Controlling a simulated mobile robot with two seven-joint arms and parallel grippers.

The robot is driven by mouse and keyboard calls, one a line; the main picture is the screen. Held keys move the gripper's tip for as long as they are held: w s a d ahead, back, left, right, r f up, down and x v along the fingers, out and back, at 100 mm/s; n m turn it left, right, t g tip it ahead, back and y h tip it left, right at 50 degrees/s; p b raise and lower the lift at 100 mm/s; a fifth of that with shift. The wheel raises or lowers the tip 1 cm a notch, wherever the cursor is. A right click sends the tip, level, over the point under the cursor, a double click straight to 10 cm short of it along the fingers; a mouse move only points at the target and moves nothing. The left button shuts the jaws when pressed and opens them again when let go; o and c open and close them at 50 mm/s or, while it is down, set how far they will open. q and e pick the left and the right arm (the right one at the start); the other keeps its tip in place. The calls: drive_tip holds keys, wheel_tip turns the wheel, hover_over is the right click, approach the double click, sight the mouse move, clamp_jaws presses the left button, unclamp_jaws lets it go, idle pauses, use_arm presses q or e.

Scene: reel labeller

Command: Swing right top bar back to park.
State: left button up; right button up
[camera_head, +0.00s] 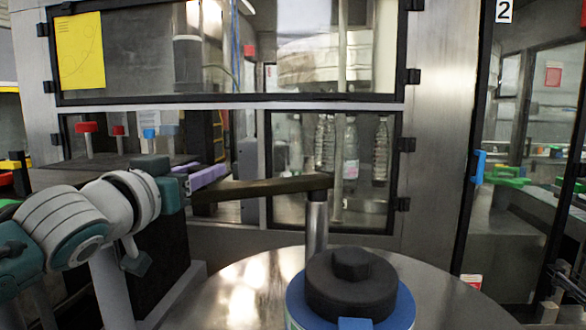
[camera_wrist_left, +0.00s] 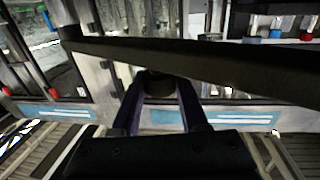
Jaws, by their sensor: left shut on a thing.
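The right top bar (camera_head: 262,188) is a long dark bar. It runs roughly level from the top of an upright metal post (camera_head: 317,222) toward the left, where my left gripper (camera_head: 208,176) is. In the left wrist view the bar (camera_wrist_left: 215,57) crosses the picture on a slant. The purple fingers of my left gripper (camera_wrist_left: 160,100) are shut around a short dark round piece (camera_wrist_left: 154,84) at the bar. The exact contact is dark and partly hidden. My right gripper is not in view.
A round metal table (camera_head: 240,285) lies below the bar. A black knobbed hub (camera_head: 350,280) on a blue reel (camera_head: 400,312) stands at its front. Behind are framed glass panels (camera_head: 330,125) with bottles (camera_head: 350,150) behind them. A metal pillar (camera_head: 437,170) rises at right.

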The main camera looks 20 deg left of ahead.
use_arm(q)
clamp_jaws()
idle(0.6)
